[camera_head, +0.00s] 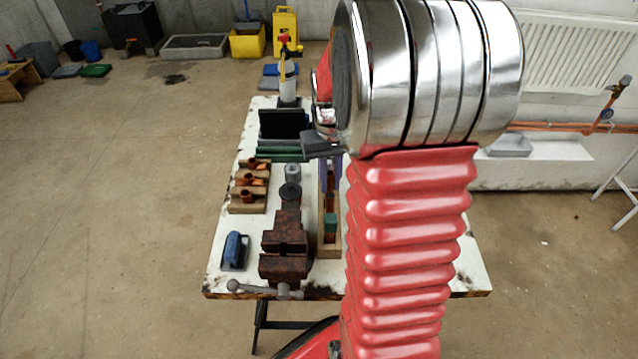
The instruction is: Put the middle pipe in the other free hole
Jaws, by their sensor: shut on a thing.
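My gripper (322,145) shows as a dark finger at the left edge of my silver wrist, above the far half of the bench. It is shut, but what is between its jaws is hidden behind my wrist. A narrow wooden rack (328,249) lies below it, partly covered by my red arm. Upright in the rack shows a brown copper-coloured pipe (330,182), with a purple piece (337,172) beside it and a green block (330,222) nearer. I cannot tell whether this pipe touches the gripper. The rack's free holes cannot be made out.
A rusty vise (284,245) stands left of the rack. A wooden block with copper fittings (248,186) and a blue-handled tool (235,250) are further left. A dark box (283,124) and a white bottle (288,82) stand at the back. The bench's right side is mostly hidden.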

